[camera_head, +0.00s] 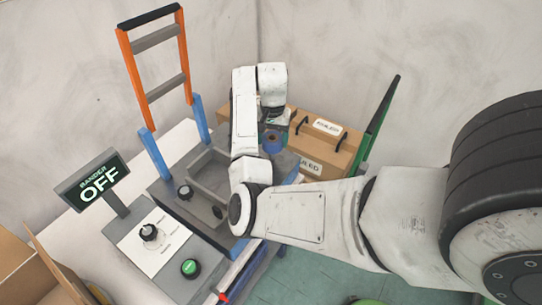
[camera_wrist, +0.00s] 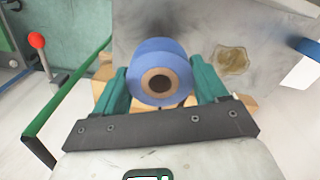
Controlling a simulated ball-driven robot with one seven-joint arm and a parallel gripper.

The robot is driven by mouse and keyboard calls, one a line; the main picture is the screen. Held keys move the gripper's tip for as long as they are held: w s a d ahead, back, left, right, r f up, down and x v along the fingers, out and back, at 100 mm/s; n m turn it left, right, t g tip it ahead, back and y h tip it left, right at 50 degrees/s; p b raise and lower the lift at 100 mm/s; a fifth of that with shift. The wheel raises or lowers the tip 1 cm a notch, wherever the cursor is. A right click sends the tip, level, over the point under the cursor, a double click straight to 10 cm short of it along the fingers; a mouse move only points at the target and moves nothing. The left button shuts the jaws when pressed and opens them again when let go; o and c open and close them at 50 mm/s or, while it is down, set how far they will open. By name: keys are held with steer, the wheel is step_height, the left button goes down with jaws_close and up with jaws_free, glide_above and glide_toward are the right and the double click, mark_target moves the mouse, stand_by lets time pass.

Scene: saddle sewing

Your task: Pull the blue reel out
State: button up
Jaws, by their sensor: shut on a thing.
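The blue reel (camera_wrist: 141,80) sits between the two green fingers of my gripper (camera_wrist: 160,85) in the wrist view, its round face and brown core toward the camera. The fingers are shut on it from both sides. In the head view the blue reel (camera_head: 271,143) shows just below the end of my arm, in front of the brown boxes. My gripper (camera_head: 272,122) is mostly hidden there by my own wrist. Whether the reel is still on a holder cannot be seen.
A grey machine (camera_head: 177,196) with knobs and an orange frame (camera_head: 185,72) stands at the left. An open carton (camera_head: 38,275) is at lower left.

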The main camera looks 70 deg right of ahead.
steer(key=shift+r, duration=0.1)
steer(key=shift+r, duration=1.95)
